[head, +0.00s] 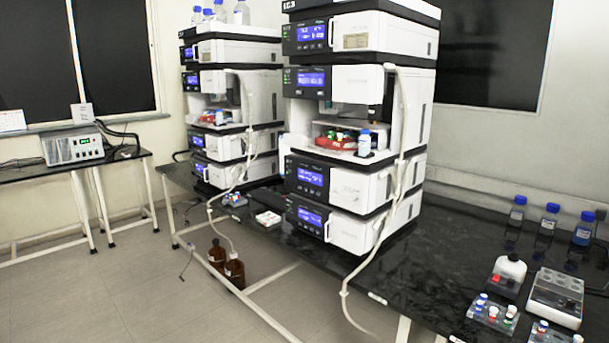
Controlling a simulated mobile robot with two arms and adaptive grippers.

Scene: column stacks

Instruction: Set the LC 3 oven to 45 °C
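The LC 3 stack (354,130) stands on the black bench, its label "LC 3" on the top module. It is a column of white modules with dark front panels. Lit blue displays show on an upper module (311,32), the module below it (311,78), and two lower modules (310,177) and (309,216). The display text is too small to read, and I cannot tell which module is the oven. Neither of my grippers is in view.
A second similar stack (230,100) stands behind to the left. The bench (440,250) has clear room right of LC 3. Blue-capped bottles (544,232) and vial trays (492,312) stand at the right. Brown bottles (234,271) sit low under the bench. Tubing (372,262) hangs in front.

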